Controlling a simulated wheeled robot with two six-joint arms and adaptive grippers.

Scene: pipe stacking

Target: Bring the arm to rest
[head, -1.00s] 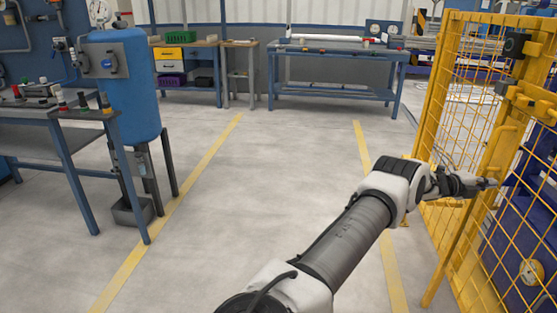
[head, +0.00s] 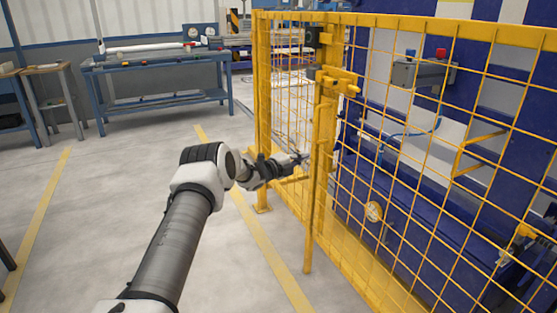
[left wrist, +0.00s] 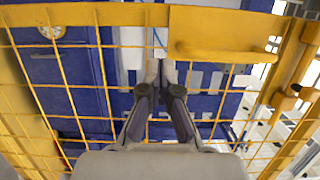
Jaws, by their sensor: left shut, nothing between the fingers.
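My left gripper (head: 302,160) is at the end of my outstretched left arm in the head view, close to the post of a yellow mesh gate. In the left wrist view the gripper (left wrist: 160,68) has its fingertips together, with nothing between them. The yellow mesh fence shows behind the fingers there, and I cannot tell whether they touch it. My right gripper is in neither view.
The yellow mesh fence (head: 318,190) fills the right side, with a blue machine (head: 430,240) behind it. A blue workbench (head: 160,75) stands at the back left. Open grey floor with yellow lines (head: 40,225) lies to the left.

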